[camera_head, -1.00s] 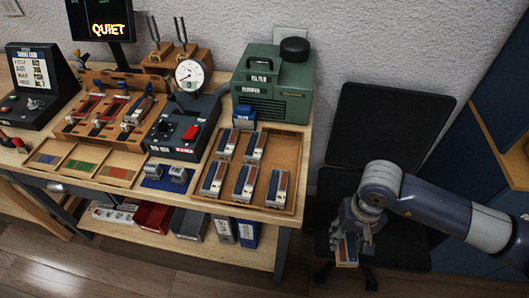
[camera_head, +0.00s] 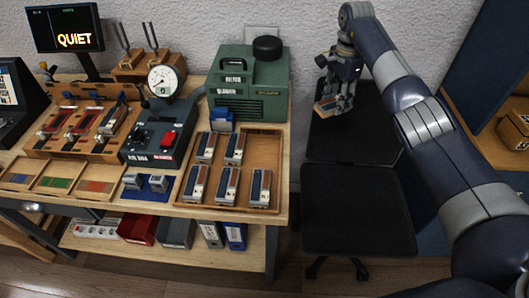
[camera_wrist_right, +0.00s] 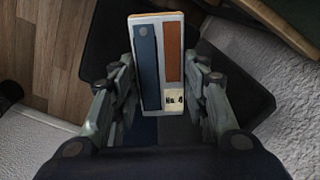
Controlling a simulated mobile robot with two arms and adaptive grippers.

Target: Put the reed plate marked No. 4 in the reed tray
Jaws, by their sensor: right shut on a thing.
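My right gripper (camera_head: 338,98) is shut on the reed plate (camera_head: 325,106) and holds it over the dark chair, right of the bench. In the right wrist view the plate (camera_wrist_right: 157,60) sits between the fingers, pale with a blue strip and an orange-brown strip. Its label reads No. 4. The wooden reed tray (camera_head: 263,148) lies on the bench to the left of the gripper. Several similar plates (camera_head: 228,184) stand in it, in its left and front parts; its back right part is bare. My left gripper is not in view.
A green machine (camera_head: 248,85) stands behind the tray. A blue box (camera_head: 221,120) stands at the tray's back left edge. The dark chair (camera_head: 355,205) is right of the bench. A control box with a dial gauge (camera_head: 162,80) is left of the tray.

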